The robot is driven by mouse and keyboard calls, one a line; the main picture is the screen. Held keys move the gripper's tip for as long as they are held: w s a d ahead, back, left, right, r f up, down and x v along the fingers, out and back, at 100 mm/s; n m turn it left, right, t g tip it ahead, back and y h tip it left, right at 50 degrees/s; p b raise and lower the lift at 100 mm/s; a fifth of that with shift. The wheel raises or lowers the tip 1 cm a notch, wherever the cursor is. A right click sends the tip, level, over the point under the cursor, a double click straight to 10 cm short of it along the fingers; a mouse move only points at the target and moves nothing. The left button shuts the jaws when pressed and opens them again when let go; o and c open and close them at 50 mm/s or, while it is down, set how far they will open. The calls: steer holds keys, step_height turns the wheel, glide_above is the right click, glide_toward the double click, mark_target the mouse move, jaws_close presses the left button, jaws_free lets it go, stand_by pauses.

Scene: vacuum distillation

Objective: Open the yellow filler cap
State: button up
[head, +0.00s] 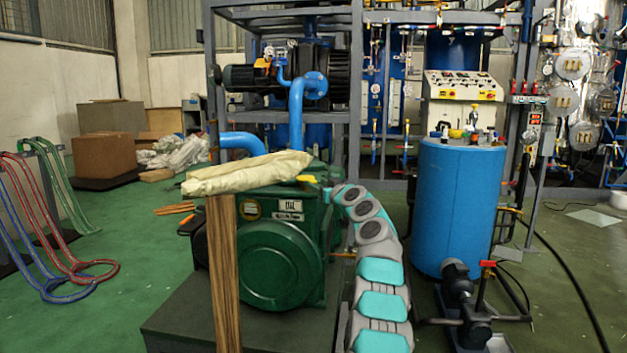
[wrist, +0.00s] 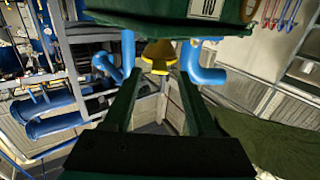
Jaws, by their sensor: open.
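The yellow filler cap (wrist: 158,52) shows in the wrist view at the edge of the green pump (wrist: 165,14). It lies just beyond and between the fingertips of my gripper (wrist: 160,75), which is open with nothing between its fingers. I cannot tell whether the fingertips reach the cap's sides. In the head view, a yellow piece (head: 306,179) shows on top of the green pump (head: 282,262), beside the end of my arm. My gripper cannot be made out there.
A blue tank (head: 457,207) stands right of my arm.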

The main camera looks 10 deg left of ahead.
mark_target(314, 182)
steer(key=shift+w, duration=0.4)
steer(key=shift+p+x, duration=1.35)
steer(key=shift+p, duration=0.2)
steer(key=shift+a, duration=0.1)
steer(key=shift+s+f, duration=0.1)
steer(key=shift+c, duration=0.4)
jaws_close()
